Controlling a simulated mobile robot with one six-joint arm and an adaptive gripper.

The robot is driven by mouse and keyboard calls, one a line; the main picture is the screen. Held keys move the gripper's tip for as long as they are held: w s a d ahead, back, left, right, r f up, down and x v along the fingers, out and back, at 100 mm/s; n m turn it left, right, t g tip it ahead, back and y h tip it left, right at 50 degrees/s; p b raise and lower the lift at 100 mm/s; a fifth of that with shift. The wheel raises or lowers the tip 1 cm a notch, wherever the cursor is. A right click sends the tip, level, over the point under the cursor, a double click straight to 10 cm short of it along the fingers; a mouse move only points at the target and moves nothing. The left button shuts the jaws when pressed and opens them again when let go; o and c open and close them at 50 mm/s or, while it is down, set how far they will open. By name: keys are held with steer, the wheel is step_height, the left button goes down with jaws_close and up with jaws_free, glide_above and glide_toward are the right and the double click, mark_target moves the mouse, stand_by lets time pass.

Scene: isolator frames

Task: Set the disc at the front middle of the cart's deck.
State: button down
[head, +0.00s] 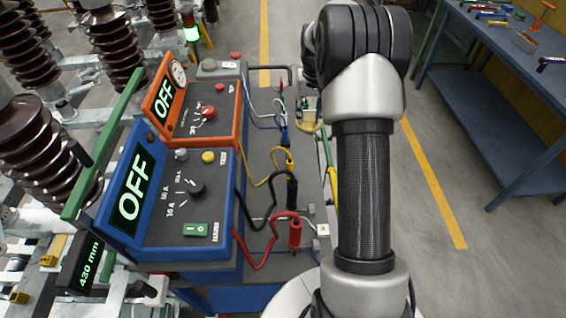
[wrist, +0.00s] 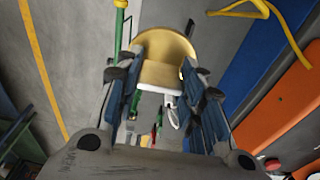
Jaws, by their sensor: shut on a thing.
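My gripper (wrist: 164,78) is shut on a gold-coloured disc (wrist: 166,46), which sits between its two fingers in the wrist view. In the head view a small yellowish part of the disc (head: 309,124) shows just left of my arm, and my arm hides most of the gripper. The cart's deck (head: 262,166) is the grey strip to the right of the two instrument boxes. The disc is over the far part of this strip. I cannot tell the gap between disc and deck.
A blue box (head: 160,200) and an orange box (head: 205,105), both reading OFF, stand on the cart. Yellow, black and red leads (head: 296,232) lie on the deck beside them. A green rail (wrist: 119,30) runs near the disc. A blue workbench (head: 500,80) with tools stands right.

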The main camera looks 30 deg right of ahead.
steer(key=shift+f, duration=0.6)
step_height(320, 180, down, 19)
steer(key=b, duration=0.5)
steer(key=shift+f+b, duration=0.15)
steer(key=shift+b, duration=0.15)
steer(key=c, duration=1.1)
jaws_free()
steer(key=shift+f, duration=0.1)
steer(key=shift+o, duration=0.2)
